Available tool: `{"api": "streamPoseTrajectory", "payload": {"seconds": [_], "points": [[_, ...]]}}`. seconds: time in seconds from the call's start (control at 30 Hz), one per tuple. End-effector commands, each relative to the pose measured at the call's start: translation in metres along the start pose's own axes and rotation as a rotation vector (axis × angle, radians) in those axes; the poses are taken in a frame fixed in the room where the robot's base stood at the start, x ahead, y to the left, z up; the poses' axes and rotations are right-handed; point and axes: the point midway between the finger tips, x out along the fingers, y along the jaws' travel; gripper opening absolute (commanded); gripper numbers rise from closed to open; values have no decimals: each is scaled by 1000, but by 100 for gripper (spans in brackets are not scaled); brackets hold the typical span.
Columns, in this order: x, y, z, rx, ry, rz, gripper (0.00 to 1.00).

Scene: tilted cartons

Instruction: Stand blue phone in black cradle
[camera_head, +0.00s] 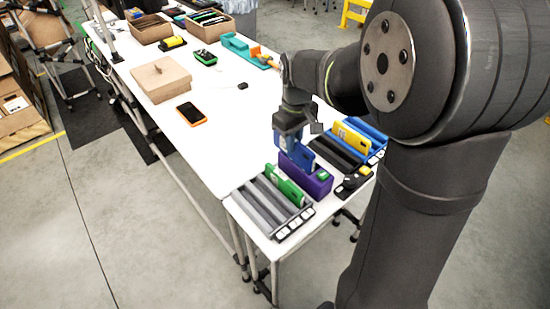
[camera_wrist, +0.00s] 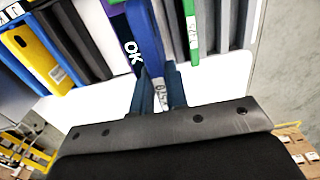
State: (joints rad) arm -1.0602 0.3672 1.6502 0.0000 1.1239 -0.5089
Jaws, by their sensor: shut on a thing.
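My gripper (camera_head: 289,127) is shut on the blue phone (camera_head: 294,149) and holds it upright over the purple holder (camera_head: 306,176). The phone also shows in the wrist view (camera_wrist: 145,38), extending away from my fingertips (camera_wrist: 160,88). Whether the phone touches the purple holder cannot be told. The black cradle (camera_head: 334,156), with dark ridges, lies between the purple holder and the blue rack; dark ridges also show at upper left in the wrist view (camera_wrist: 75,38). My gripper and arm hide part of this area.
A grey rack (camera_head: 268,205) holds a green phone (camera_head: 284,185). A blue rack (camera_head: 369,133) holds a yellow phone (camera_head: 350,140). A dark device (camera_head: 352,182) sits at the table's right edge. An orange-edged phone (camera_head: 191,114) and a cardboard box (camera_head: 160,80) lie farther back.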

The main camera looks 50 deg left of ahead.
Motion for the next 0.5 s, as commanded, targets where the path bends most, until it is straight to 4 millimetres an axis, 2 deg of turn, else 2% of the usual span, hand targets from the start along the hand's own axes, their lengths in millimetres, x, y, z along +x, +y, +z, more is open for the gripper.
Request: {"api": "streamPoseTrajectory", "payload": {"seconds": [0.03, 0.1, 0.3, 0.4, 0.5], "points": [[3, 22, -1, 9, -1, -1, 0], [6, 48, -1, 8, -1, -1, 0], [23, 118, 7, 6, -1, -1, 0], [30, 144, 13, 4, -1, -1, 0], [36, 162, 17, 2, 0, 0, 0]]}}
